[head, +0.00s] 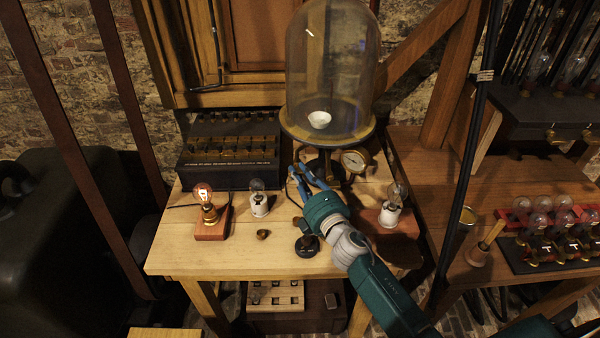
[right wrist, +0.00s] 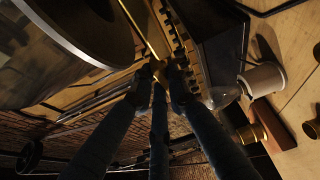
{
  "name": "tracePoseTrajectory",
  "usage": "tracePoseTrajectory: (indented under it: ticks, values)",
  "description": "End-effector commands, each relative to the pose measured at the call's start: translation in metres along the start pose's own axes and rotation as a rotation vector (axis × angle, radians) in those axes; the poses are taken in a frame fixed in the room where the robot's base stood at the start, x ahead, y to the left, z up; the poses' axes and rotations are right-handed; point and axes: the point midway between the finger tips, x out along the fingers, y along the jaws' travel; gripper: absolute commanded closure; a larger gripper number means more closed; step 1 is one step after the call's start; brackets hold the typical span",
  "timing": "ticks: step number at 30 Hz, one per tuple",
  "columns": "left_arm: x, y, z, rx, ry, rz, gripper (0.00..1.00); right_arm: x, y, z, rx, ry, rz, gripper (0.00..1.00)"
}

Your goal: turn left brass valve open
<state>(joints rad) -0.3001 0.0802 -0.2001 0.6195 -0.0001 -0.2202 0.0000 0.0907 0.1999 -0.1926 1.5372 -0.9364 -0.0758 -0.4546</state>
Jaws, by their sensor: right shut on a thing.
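My right gripper (head: 308,178) reaches in from the lower right of the head view, its blue fingers just below the left side of the glass bell jar's stand. In the right wrist view, my right gripper (right wrist: 160,75) has its fingers drawn together at the end of a yellow brass piece (right wrist: 148,28), which looks like the left brass valve. The fingers hide the contact, and I cannot tell how far the valve is turned. The bell jar (head: 332,65) stands on a round dark plate with a small white bowl (head: 319,120) inside. My left gripper is not in view.
A pressure gauge (head: 355,160) sits right of the stand. A lit bulb on a wooden base (head: 212,228), a white-socket bulb (head: 259,204), another bulb (head: 390,214), a brass knob (head: 263,234) and a black round piece (head: 307,246) stand on the table.

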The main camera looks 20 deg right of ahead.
Motion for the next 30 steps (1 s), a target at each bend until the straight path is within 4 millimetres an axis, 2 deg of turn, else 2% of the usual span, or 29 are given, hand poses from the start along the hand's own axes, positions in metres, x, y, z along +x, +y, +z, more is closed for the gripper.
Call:
tracePoseTrajectory:
  ticks: [8,21,30]
  values:
    - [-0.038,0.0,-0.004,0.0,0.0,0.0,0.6,0.0,0.008,0.0,-0.155,0.001,-0.066,1.0]
    - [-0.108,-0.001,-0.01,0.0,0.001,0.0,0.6,0.001,0.01,-0.002,-0.537,0.001,-0.224,1.0]
    - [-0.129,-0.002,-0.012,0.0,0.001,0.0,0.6,0.002,0.006,-0.005,-0.799,0.002,-0.331,1.0]
